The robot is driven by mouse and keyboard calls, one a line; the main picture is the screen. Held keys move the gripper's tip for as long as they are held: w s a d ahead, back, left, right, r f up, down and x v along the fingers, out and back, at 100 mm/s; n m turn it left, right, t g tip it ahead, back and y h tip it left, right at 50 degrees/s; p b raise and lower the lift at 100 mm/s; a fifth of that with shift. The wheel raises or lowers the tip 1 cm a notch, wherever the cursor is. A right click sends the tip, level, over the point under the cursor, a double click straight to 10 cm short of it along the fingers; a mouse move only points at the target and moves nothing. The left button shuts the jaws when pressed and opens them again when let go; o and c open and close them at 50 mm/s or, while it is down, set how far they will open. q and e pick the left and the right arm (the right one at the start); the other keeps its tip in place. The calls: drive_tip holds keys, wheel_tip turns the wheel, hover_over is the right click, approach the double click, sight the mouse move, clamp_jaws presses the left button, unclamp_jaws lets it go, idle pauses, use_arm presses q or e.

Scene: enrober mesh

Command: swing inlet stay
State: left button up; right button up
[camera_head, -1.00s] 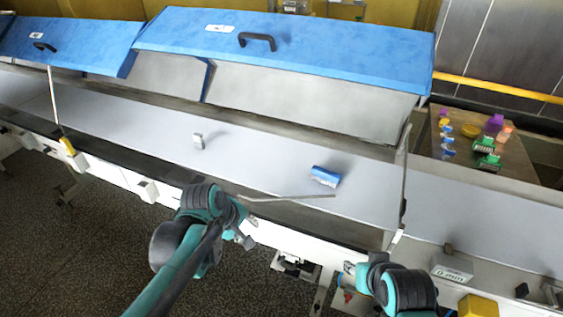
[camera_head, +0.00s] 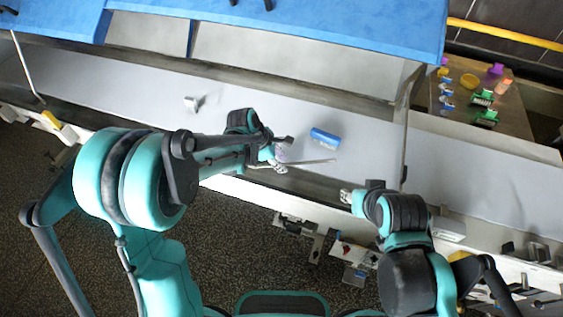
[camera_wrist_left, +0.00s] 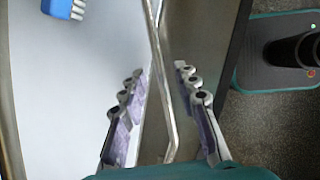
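A thin grey metal stay rod (camera_head: 318,162) lies along the front edge of the pale machine bed. In the left wrist view the rod (camera_wrist_left: 158,45) runs lengthwise between my left fingers. My left gripper (camera_head: 278,155) is at the rod's left part. Its fingers (camera_wrist_left: 160,105) are apart, one on each side of the rod, with visible gaps; whether either touches it I cannot tell. The rod's left end is hidden by my gripper and arm. My right gripper (camera_head: 347,197) is in front of the bed edge, apart from the rod; its finger opening is too small to read.
A blue brush (camera_head: 325,138) lies on the bed just behind the rod; its bristles show in the wrist view. A small grey block (camera_head: 192,103) stands farther left. Blue raised lids (camera_head: 300,20) and a thin upright stay (camera_head: 405,115) bound the bed. A side table (camera_head: 455,95) holds small coloured items.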

use_arm(q)
drive_tip(key=shift+d+f, duration=0.15)
drive_tip(key=shift+f, duration=0.1)
clamp_jaws()
drive_tip(key=shift+r, duration=0.1)
